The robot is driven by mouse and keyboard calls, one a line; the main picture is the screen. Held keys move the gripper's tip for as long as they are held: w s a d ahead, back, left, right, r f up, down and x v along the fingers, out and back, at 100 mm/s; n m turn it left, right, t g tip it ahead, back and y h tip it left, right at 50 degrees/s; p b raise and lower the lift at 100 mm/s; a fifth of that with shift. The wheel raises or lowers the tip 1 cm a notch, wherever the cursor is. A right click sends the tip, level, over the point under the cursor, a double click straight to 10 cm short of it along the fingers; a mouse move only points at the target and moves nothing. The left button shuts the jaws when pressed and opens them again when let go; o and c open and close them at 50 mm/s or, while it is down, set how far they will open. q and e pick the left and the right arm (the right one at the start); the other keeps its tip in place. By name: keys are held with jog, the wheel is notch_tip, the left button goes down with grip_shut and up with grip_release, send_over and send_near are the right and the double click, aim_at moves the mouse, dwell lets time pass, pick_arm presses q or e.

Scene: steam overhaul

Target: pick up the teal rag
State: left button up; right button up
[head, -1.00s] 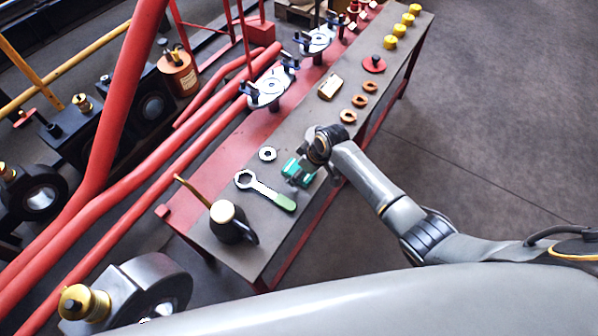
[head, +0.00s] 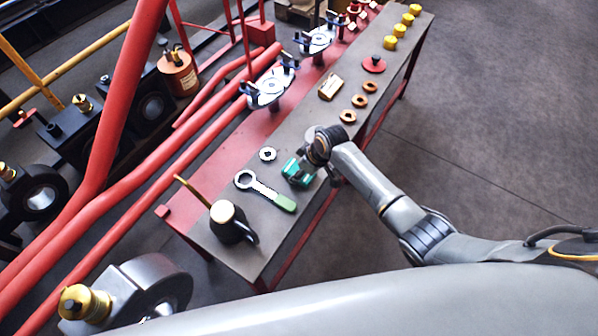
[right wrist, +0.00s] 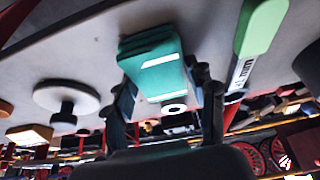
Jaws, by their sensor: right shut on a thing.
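The teal rag (head: 297,173) is a folded stack with pale stripes, on the grey bench top beside the wrench. It also shows in the right wrist view (right wrist: 155,62), between the fingers of my right gripper (right wrist: 168,105). My right gripper reaches it from the right in the head view (head: 306,166) and is shut on it. From these views I cannot tell whether the rag is clear of the bench top. My left gripper is not in view.
A ring wrench with a green handle (head: 280,200) lies close to the rag, and a dark oil can (head: 230,222) stands at the bench's near end. Red pipes (head: 160,165) run along the left.

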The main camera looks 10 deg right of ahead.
aim_at(295, 168)
jog(key=shift+r, duration=0.15)
jog(key=shift+r, duration=0.3)
notch_tip(295, 168, up, 3)
jog(key=shift+w+r, duration=0.1)
jog(key=s+a+r+p, duration=0.1)
jog(key=s+r, duration=0.3)
jog(key=s, duration=0.3)
jog(key=s+a+r+p, duration=0.1)
jog(key=s+a+r, duration=0.1)
jog(key=s+r, duration=0.3)
jog(key=shift+s+a+r, duration=0.2)
jog(key=shift+s+a, duration=0.05)
jog(key=shift+s, duration=0.65)
